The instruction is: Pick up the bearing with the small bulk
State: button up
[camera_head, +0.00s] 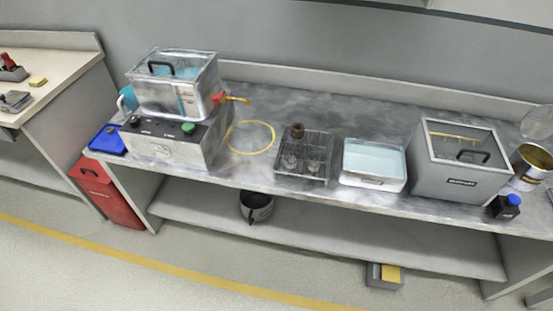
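A dark wire rack (304,147) stands near the middle of the long grey workbench (215,180). On it, two small round grey pieces sit near its front: a left one (290,162) and a right one (313,168). They look like bearings, but they are too small to tell for sure or to compare in size. A brown cylindrical piece (297,130) stands at the back of the rack. My gripper is not in view.
A clear lidded tank on a control box (165,140) stands left, beside a yellow ring (250,137). Right of the rack are a shallow liquid tray (373,181), a grey lidded box (455,181), an open can (532,164) and a blue-capped bottle (505,207). The floor in front is mostly clear.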

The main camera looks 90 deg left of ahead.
aim_at(313, 165)
jog(key=u, duration=2.9)
